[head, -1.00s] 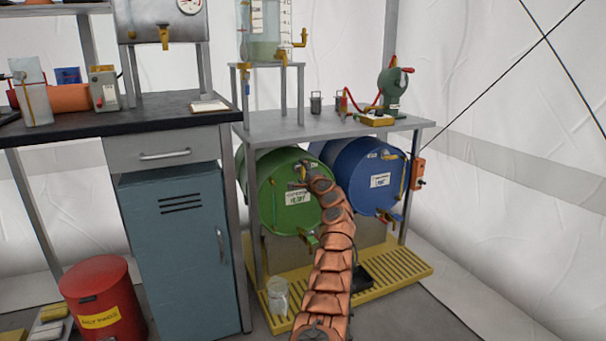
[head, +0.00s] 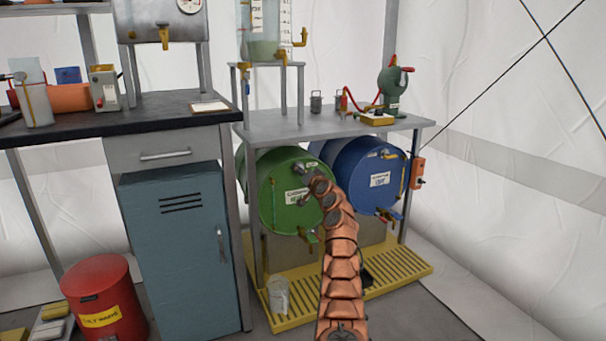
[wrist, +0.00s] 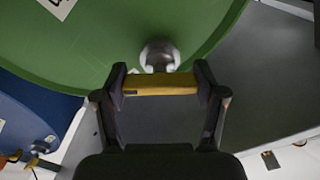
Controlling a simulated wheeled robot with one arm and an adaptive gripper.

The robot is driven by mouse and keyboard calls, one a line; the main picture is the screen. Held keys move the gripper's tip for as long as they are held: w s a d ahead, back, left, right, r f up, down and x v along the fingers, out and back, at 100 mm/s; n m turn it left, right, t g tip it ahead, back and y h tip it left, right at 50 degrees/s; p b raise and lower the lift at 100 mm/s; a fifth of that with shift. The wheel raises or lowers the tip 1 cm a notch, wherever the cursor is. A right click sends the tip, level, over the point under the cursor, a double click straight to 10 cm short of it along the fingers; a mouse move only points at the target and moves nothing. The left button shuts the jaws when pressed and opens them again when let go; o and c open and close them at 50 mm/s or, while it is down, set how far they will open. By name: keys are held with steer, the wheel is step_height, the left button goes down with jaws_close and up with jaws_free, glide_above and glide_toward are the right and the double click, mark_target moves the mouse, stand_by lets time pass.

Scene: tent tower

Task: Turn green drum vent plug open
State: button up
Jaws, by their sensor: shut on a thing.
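The green drum (head: 285,215) lies on its side under the grey bench, its round end facing me. Its vent plug shows in the wrist view as a yellow crossbar (wrist: 160,86) on a round metal stem (wrist: 159,55) near the drum's rim. My gripper (wrist: 161,82) is shut on the plug, with one dark finger at each end of the crossbar. In the head view my gripper (head: 308,174) is small, at the upper part of the drum's face, and my arm hides much of the plug. A brass tap (head: 308,236) sits low on the drum.
A blue drum (head: 368,180) lies close on the right, with its own tap. A yellow slatted platform (head: 400,270) is below, with a pale can (head: 278,295) on it. The bench top (head: 330,125) overhangs the drums. A blue cabinet (head: 180,255) stands left.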

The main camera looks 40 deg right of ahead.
steer(key=shift+n, duration=1.6)
steer(key=o, duration=1.2)
steer(key=shift+c, duration=0.2)
